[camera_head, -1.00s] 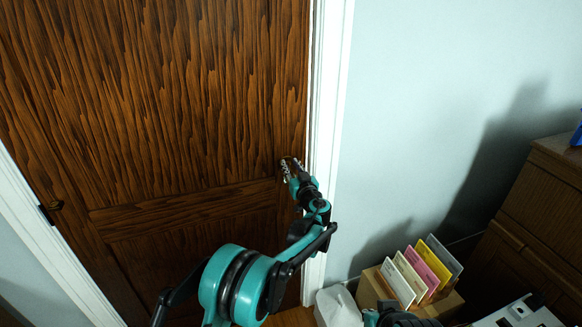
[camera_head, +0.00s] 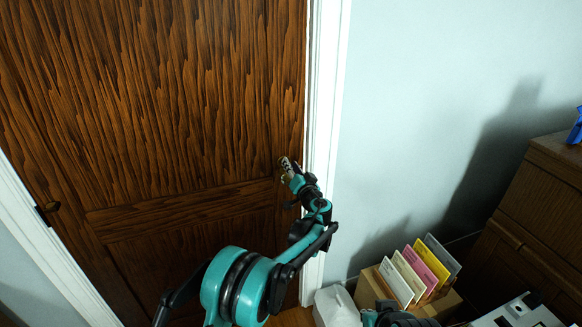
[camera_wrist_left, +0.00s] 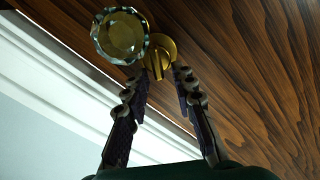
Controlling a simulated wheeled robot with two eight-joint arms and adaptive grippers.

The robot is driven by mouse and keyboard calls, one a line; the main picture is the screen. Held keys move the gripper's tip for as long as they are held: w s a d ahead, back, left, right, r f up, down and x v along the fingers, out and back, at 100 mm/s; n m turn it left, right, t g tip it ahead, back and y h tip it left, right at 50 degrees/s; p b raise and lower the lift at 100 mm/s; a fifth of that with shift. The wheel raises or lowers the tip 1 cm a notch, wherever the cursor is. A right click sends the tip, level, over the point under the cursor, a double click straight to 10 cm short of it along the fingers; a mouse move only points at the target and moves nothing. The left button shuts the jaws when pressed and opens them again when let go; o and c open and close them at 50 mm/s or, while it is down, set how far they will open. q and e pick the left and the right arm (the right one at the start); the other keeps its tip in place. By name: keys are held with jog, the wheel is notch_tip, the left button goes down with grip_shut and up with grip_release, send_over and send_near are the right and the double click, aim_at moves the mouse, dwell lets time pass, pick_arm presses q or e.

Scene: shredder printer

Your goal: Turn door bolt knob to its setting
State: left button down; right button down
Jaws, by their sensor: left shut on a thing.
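The wooden door (camera_head: 180,90) fills the left of the head view. The brass door bolt knob (camera_wrist_left: 157,60) shows in the left wrist view, a small thumb-turn on a round brass plate. My left gripper (camera_head: 287,168) is at the door's right edge in the head view. In the left wrist view, the left gripper's fingertips (camera_wrist_left: 160,75) are shut on the bolt knob, one finger on each side. The knob's exact angle is hard to read. My right gripper does not show clearly.
A faceted glass doorknob (camera_wrist_left: 120,37) sits close beside the bolt knob. The white door frame (camera_head: 326,100) runs just right of the door edge. A box with several coloured folders (camera_head: 428,262) and a wooden cabinet (camera_head: 530,215) stand at right.

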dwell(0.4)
pick_arm(q)
jog(key=c, duration=1.6)
grip_release()
jog(key=shift+s, duration=0.1)
jog(key=v, duration=1.1)
jog(key=shift+s+d, duration=0.15)
jog(key=shift+s, duration=0.2)
